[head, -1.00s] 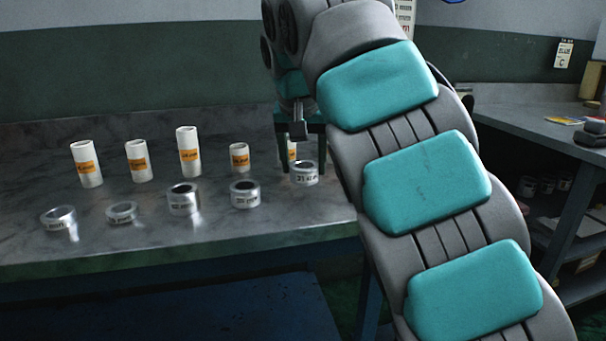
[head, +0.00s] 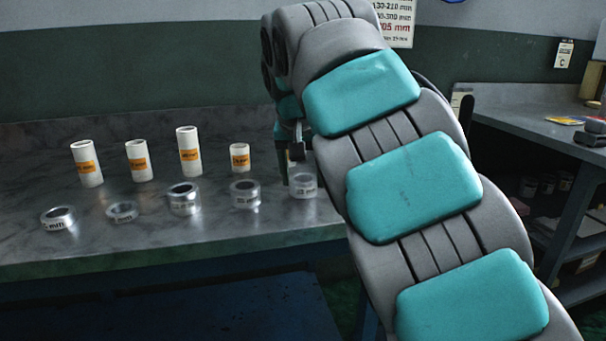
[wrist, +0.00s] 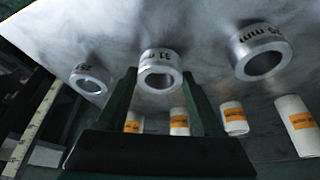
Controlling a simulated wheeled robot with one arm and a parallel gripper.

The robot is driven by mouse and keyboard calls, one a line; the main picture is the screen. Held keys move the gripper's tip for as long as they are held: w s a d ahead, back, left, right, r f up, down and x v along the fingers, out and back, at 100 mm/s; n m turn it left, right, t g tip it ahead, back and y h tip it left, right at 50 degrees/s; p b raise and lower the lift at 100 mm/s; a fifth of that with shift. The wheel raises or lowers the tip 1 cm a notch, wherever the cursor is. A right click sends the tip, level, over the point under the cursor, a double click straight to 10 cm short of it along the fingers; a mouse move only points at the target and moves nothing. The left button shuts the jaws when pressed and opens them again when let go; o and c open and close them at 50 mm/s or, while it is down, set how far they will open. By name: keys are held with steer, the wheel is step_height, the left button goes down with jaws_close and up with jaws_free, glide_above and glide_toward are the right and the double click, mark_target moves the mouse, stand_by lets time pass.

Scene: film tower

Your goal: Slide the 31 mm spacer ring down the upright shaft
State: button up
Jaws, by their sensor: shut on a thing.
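My gripper (head: 296,165) is partly hidden there behind my arm. The upright shaft is not in view.
Other silver rings (head: 184,199) stand along the grey bench (head: 100,245), with one close on each side in the wrist view. White tubes with orange labels (head: 189,152) stand behind. A side bench (head: 540,130) is at the right.

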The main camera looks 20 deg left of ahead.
steer(key=shift+f, duration=0.25)
steer(key=o, duration=1.5)
steer(key=shift+c, duration=0.2)
steer(key=shift+b, duration=0.35)
steer(key=p+v, duration=0.2)
steer(key=v, duration=0.6)
steer(key=shift+d+p, duration=0.3)
steer(key=shift+p, duration=0.05)
